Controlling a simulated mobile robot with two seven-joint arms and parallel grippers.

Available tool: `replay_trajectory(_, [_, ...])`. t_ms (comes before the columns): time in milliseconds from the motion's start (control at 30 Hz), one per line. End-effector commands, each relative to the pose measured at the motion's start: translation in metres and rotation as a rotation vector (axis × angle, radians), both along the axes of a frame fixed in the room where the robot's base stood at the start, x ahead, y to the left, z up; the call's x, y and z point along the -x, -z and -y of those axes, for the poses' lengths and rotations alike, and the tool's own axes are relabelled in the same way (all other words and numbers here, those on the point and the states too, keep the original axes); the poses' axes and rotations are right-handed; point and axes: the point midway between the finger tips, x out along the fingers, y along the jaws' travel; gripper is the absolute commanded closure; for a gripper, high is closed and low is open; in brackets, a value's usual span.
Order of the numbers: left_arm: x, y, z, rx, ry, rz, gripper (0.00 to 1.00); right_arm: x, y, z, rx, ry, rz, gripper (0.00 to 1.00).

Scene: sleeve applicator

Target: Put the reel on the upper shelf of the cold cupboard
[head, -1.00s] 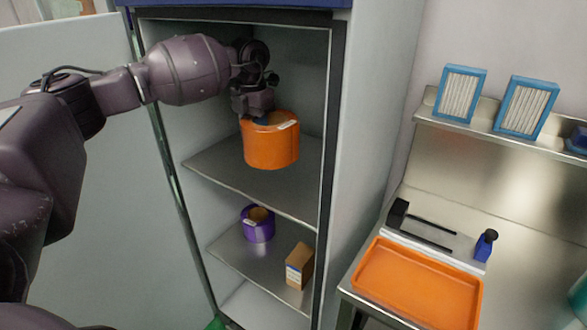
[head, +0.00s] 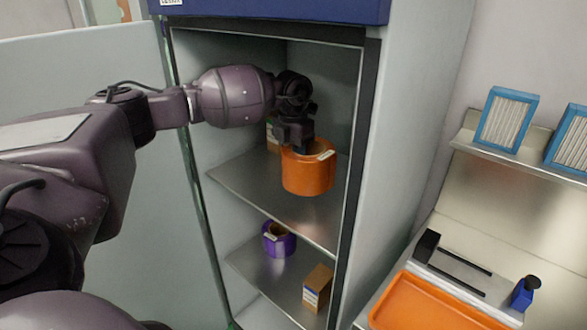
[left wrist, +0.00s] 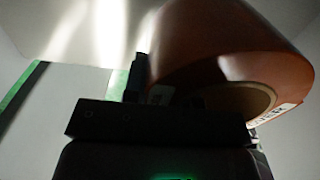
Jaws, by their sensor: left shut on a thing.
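The orange reel (head: 306,178), with a white label on its rim, is inside the open cold cupboard (head: 372,150), over the upper shelf (head: 240,185). I cannot tell whether it touches the shelf. My left gripper (head: 299,147) reaches in from the left and is shut on the reel's near-left wall from above. In the left wrist view the reel (left wrist: 215,45) fills the upper right, its hollow core facing partly toward the camera, with the gripper (left wrist: 150,90) against its wall. The fingertips are dark and partly hidden. My right gripper is not in view.
A small box (head: 272,136) stands at the back left of the upper shelf, partly behind my arm. A purple reel (head: 279,243) and a carton (head: 317,287) are on the lower shelf. The cupboard door (head: 160,230) stands open at left. An orange tray (head: 430,305) is on the right bench.

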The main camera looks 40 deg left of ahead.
Motion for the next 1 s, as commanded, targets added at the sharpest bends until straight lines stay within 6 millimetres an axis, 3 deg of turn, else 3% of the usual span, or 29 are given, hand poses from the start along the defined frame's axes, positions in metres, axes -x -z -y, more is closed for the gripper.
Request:
replay_trajectory(400, [0.000, 0.043, 0.000, 0.001, 0.000, 0.002, 1.00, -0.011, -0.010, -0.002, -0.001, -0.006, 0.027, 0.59])
replay_trajectory(833, [-0.001, 0.048, 0.000, 0.001, 0.000, 0.004, 1.00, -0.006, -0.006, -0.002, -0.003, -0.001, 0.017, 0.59])
replay_trajectory(867, [0.000, 0.050, 0.000, 0.000, 0.000, 0.000, 0.73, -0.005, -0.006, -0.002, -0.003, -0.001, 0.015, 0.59])
replay_trajectory(1000, [0.000, 0.050, 0.000, 0.000, 0.000, 0.000, 0.52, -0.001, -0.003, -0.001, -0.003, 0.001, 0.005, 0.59])
